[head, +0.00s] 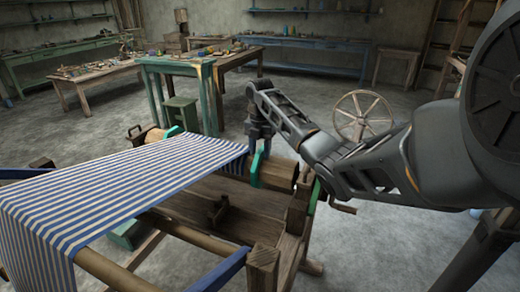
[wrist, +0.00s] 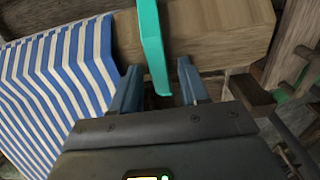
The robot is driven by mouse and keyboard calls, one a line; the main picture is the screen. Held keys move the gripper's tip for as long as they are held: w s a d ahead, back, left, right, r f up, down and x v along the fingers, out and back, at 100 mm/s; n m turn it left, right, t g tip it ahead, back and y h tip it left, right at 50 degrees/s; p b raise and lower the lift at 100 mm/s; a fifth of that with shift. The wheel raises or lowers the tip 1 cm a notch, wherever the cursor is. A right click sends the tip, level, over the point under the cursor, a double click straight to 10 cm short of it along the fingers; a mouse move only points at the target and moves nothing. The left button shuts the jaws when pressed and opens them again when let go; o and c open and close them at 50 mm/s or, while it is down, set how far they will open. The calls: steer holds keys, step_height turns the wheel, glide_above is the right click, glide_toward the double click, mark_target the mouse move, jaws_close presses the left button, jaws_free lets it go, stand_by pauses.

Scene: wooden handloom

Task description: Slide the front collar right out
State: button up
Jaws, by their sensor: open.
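A teal collar (head: 256,168) sits around the wooden beam (head: 279,173) near its right end, just beyond the striped cloth's edge. In the wrist view the collar (wrist: 152,42) crosses the beam (wrist: 220,30), and its lower end hangs between my fingers. My gripper (wrist: 158,78) is open, one finger on each side of that end, with a visible gap on both sides. In the head view my gripper (head: 259,148) points down at the collar from above, and its fingertips are partly hidden.
Blue-and-white striped cloth (head: 150,172) covers the beam left of the collar and drapes over the front roller (head: 110,270). A wooden post and crank (head: 342,207) stand at the beam's right end. A green stool (head: 182,113) and a spoked wheel (head: 362,115) are behind.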

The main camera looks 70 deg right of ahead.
steer(key=shift+c, duration=0.4)
jaws_close()
